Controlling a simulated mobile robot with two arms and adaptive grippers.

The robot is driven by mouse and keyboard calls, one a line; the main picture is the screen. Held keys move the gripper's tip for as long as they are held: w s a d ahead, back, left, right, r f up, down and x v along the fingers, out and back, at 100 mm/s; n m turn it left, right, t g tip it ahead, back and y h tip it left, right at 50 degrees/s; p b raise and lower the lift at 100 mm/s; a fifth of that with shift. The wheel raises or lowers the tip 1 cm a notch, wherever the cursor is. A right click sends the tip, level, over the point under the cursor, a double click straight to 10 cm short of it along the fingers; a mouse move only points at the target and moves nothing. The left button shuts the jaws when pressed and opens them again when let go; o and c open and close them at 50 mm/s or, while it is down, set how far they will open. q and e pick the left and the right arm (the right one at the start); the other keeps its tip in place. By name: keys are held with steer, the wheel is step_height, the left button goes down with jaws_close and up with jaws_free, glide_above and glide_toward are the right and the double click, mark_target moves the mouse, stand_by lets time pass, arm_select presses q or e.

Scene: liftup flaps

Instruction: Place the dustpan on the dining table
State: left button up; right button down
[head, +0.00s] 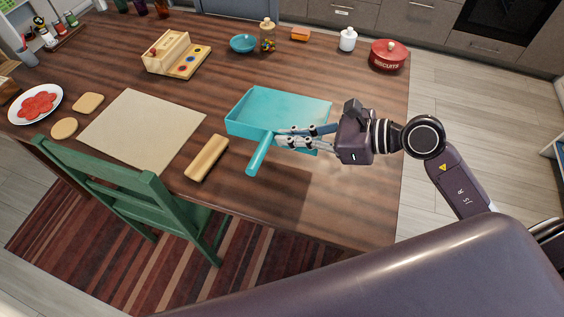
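The teal dustpan (284,102) is at the middle right of the brown wooden dining table (220,65). Its open tray faces up, and its handle (259,156) points toward the table's near edge. Whether its underside fully touches the tabletop cannot be made out. My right gripper (277,137) reaches in from the right, with its fingers at the base of the handle, beside the tray's near wall. The fingers overlap the dustpan in the picture; whether they clamp it is unclear. My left gripper is not in view.
A beige placemat (143,130) and a wooden block (207,158) lie left of the dustpan. A green chair (120,180) stands at the near edge. A teal bowl (243,43), a jar (268,36) and a red biscuit tin (388,55) stand at the back. The tabletop right of the dustpan is clear.

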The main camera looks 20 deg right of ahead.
step_height(320, 180, down, 10)
steer(key=shift+r, duration=0.25)
step_height(320, 180, down, 5)
steer(key=shift+r, duration=0.1)
arm_select(q)
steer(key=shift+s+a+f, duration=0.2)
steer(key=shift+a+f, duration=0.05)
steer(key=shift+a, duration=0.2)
steer(key=shift+b, duration=0.3)
arm_select(e)
steer(key=c, duration=2.6)
jaws_free()
steer(key=shift+f, duration=0.2)
steer(key=o, duration=0.4)
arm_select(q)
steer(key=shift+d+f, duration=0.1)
arm_select(e)
steer(key=shift+o, duration=0.2)
